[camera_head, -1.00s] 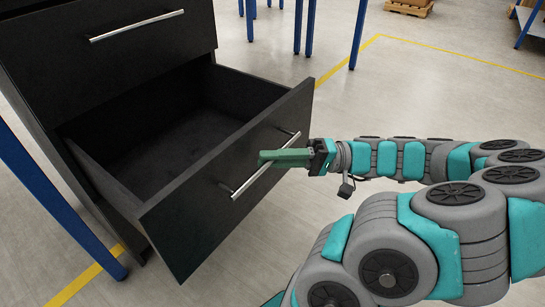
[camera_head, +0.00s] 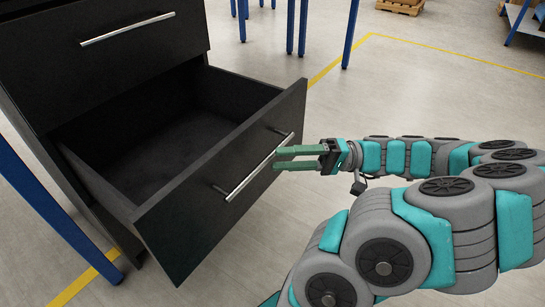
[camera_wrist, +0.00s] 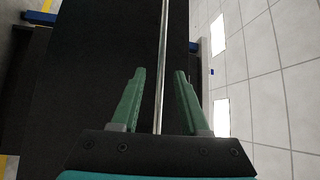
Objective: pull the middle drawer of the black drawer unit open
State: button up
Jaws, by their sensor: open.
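The black drawer unit (camera_head: 60,76) stands at the left of the head view. A lower drawer of it, below a shut one with a bar handle (camera_head: 127,29), is pulled far out, and its inside (camera_head: 165,150) looks empty. The open drawer's front (camera_head: 200,225) carries a silver bar handle (camera_head: 253,167). My gripper (camera_head: 277,159) is open, its green fingers close to the upper right part of this handle. In the wrist view the handle (camera_wrist: 162,60) runs between the two fingers, apart from both. Anything below the open drawer is hidden.
A blue post (camera_head: 55,215) stands close at the left of the unit. More blue legs (camera_head: 290,25) and a pallet (camera_head: 402,6) are at the back. The floor (camera_head: 420,90) behind my arm is clear, with yellow lines.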

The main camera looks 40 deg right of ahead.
jog(key=v, duration=0.3)
jog(key=shift+s+d, duration=0.2)
dwell(0.4)
